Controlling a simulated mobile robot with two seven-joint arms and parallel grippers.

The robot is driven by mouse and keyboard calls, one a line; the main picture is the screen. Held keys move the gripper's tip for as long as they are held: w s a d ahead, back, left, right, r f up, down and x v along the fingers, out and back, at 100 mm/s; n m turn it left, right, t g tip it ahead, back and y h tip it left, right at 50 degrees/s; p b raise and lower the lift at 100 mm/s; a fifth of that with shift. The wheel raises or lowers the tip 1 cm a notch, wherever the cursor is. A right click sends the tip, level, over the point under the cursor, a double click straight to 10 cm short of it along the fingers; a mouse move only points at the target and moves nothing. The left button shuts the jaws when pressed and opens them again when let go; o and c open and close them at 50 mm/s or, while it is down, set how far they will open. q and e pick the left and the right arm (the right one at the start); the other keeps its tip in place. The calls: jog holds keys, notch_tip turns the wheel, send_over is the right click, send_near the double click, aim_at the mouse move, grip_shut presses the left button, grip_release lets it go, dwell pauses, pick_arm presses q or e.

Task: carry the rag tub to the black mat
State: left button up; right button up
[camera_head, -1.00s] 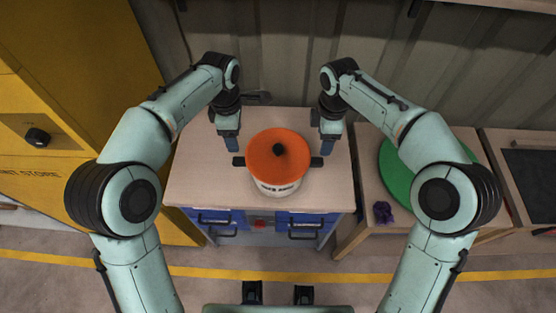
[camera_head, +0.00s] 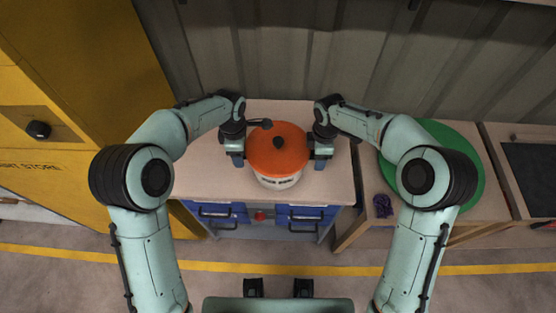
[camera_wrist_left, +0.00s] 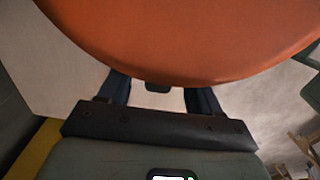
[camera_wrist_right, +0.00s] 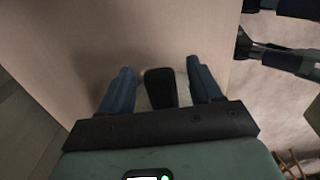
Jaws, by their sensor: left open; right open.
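The rag tub (camera_head: 278,182) is white with dark lettering, an orange lid and a black knob, and stands upright on the pale bench. My left gripper (camera_head: 238,162) is at its left side and my right gripper (camera_head: 319,163) at its right side. In the left wrist view the orange lid (camera_wrist_left: 180,45) fills the top, and a dark handle (camera_wrist_left: 157,87) shows between my open fingers. In the right wrist view the other dark handle (camera_wrist_right: 160,88) lies between my open fingers. The black mat (camera_head: 532,183) lies on the far right bench, cut by the picture edge.
A green disc (camera_head: 458,165) and a small purple thing (camera_head: 382,205) lie on the middle bench, between the tub and the mat. A yellow cabinet (camera_head: 75,110) stands left; a ribbed wall stands behind.

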pick_arm(q)
jog(key=shift+f, duration=0.65)
pick_arm(e)
jog(key=shift+f, duration=0.65)
pick_arm(q)
grip_shut()
pick_arm(e)
grip_shut()
pick_arm(q)
jog(key=shift+w+r, duration=0.1)
jog(key=shift+r, duration=0.05)
pick_arm(e)
jog(key=shift+w+r, duration=0.1)
jog(key=shift+r, duration=0.05)
